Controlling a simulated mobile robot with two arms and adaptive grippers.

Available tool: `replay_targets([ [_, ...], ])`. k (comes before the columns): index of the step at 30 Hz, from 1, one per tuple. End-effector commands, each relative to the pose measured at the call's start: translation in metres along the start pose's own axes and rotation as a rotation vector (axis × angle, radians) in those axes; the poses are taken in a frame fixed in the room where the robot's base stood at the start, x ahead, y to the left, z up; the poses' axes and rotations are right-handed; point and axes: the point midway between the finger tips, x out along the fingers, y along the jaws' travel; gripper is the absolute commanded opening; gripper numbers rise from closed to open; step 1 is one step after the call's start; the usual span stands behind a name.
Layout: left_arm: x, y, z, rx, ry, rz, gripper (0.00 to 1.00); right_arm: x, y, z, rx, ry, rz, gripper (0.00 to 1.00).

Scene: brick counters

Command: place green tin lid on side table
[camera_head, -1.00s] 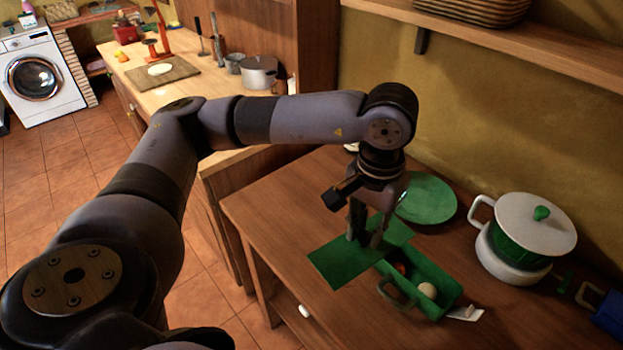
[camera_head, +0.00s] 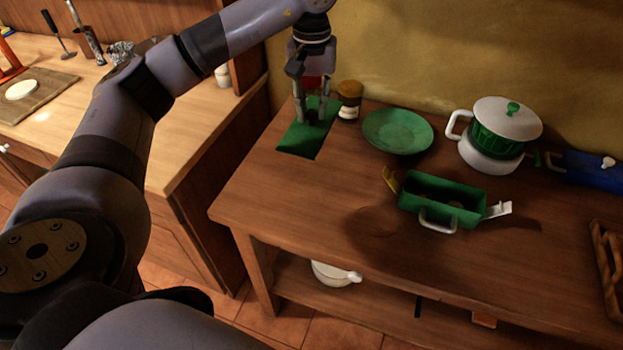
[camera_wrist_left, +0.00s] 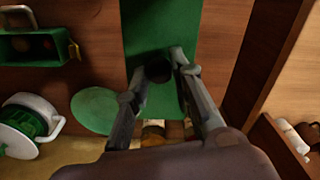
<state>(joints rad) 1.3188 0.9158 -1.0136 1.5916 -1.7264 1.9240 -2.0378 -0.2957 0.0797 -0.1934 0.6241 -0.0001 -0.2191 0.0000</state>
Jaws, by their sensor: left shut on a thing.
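The green tin lid (camera_head: 303,140) is a flat rectangular plate at the back left of the wooden side table (camera_head: 290,200). My left gripper (camera_head: 312,118) points down over it and is shut on its knob; the lid also shows in the left wrist view (camera_wrist_left: 160,25), with a dark round knob between the fingers (camera_wrist_left: 158,70). Whether the lid touches the tabletop or hovers just above it is hard to tell. The open green tin (camera_head: 460,188) stands to the right, apart from the lid. My right gripper is not in view.
A brown-topped jar (camera_head: 349,98) stands close right of the gripper, then a green plate (camera_head: 397,131). A white and green pot (camera_head: 497,140) and a blue object (camera_head: 590,168) are farther right. The table's front left is clear.

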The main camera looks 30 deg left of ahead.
Motion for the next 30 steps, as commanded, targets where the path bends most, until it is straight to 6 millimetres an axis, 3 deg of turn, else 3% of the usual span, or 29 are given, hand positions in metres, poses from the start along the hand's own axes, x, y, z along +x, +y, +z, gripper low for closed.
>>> replay_targets([
  [15, 0.127, 0.0, 0.002, 0.003, -0.005, -0.003, 0.0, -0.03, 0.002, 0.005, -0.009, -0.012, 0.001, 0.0],
  [30, 0.185, 0.0, 0.002, 0.003, -0.002, -0.001, 0.0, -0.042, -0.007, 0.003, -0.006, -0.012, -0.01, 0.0],
])
